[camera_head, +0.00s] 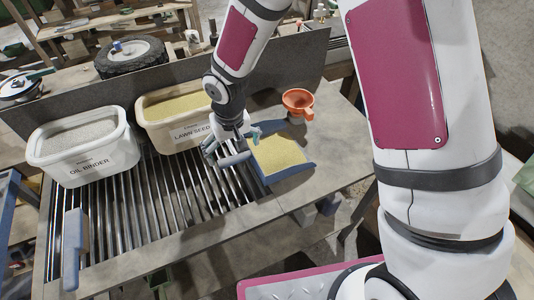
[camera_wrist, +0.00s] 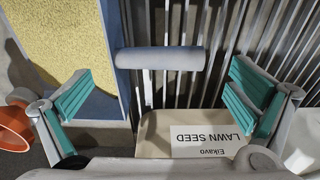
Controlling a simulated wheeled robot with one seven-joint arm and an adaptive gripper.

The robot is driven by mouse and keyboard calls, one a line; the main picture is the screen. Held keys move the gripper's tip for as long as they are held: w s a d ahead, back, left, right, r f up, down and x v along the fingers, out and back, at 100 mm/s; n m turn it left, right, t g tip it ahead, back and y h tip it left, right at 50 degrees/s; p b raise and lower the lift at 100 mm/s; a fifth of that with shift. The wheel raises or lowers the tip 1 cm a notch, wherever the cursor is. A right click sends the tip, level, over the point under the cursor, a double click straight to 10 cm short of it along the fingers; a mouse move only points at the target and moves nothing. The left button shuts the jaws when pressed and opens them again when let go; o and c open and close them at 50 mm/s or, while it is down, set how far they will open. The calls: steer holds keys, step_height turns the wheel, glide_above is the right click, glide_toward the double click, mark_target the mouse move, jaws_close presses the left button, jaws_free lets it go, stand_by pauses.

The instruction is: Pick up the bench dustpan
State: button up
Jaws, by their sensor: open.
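The bench dustpan (camera_head: 293,172) is blue, with yellow granules in its pan, and lies on the right part of the bench. Its grey-blue handle (camera_head: 235,159) points left over the metal slats. My gripper (camera_head: 232,143) is above and just behind the handle, open and empty. In the wrist view, the handle (camera_wrist: 160,58) lies crosswise between the two teal fingers, ahead of the fingertips and apart from them. The pan (camera_wrist: 105,104) is at upper left there. My gripper also shows in the wrist view (camera_wrist: 160,96).
Behind my gripper stands a tub labelled lawn seed (camera_head: 165,125), with an oil binder tub (camera_head: 84,150) to its left. An orange funnel (camera_head: 299,103) stands behind the pan. A blue-handled tool (camera_head: 72,248) lies at front left.

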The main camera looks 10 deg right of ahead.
mark_target(235, 157)
steer(key=shift+w+f, duration=0.2)
steer(key=shift+f, duration=0.95)
steer(key=shift+w+f, duration=0.2)
steer(key=shift+f, duration=0.9)
steer(key=c, duration=1.3)
